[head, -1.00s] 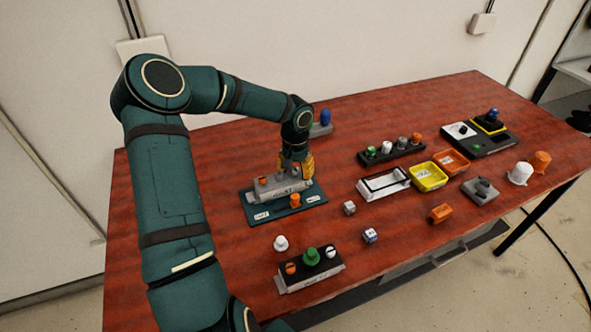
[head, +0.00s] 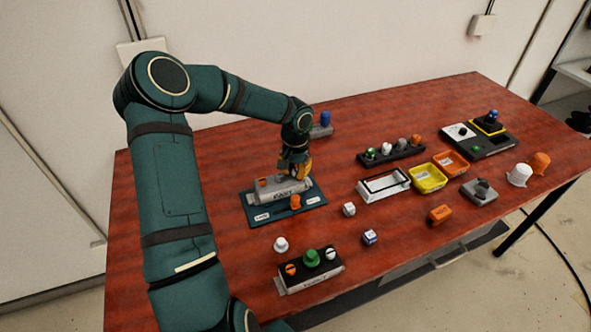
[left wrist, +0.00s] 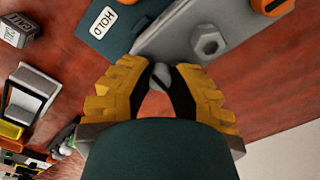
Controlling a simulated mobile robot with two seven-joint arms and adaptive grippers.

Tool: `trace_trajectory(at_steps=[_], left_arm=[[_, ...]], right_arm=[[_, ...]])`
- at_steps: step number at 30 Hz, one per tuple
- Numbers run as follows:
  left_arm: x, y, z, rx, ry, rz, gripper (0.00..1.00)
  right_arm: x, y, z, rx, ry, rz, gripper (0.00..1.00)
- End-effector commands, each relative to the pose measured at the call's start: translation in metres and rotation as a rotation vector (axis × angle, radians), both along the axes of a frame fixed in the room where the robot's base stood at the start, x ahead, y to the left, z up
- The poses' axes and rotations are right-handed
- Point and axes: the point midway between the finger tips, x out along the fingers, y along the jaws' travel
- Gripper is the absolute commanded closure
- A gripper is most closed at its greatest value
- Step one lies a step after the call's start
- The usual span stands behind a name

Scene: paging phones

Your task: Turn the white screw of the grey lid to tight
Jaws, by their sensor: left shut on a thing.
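The grey lid (head: 284,191) is a long grey block with lettering on its front, on a dark teal board (head: 260,213) with white labels. In the left wrist view the lid (left wrist: 178,40) shows a hexagonal boss. My left gripper (head: 298,170) is at the lid's right end. In the left wrist view its yellow fingers (left wrist: 158,76) are shut on a small pale grey knob, which I take for the white screw (left wrist: 159,74). The fingers hide most of it, so I cannot tell how tight it is. My right gripper is not in view.
An orange knob (head: 295,202) stands on the board's front. A block with orange, green and white screws (head: 312,275) is nearer. A white frame (head: 383,185), yellow tray (head: 428,177) and orange tray (head: 452,163) lie to the right. Bare red table surrounds the board.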

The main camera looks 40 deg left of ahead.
Motion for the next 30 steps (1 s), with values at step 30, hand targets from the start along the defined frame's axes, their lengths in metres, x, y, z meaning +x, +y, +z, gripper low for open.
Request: trace_trajectory(at_steps=[30], left_arm=[[0.0, -0.001, 0.002, 0.0, 0.001, -0.932, 1.0]], right_arm=[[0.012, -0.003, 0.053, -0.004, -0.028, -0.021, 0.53]])
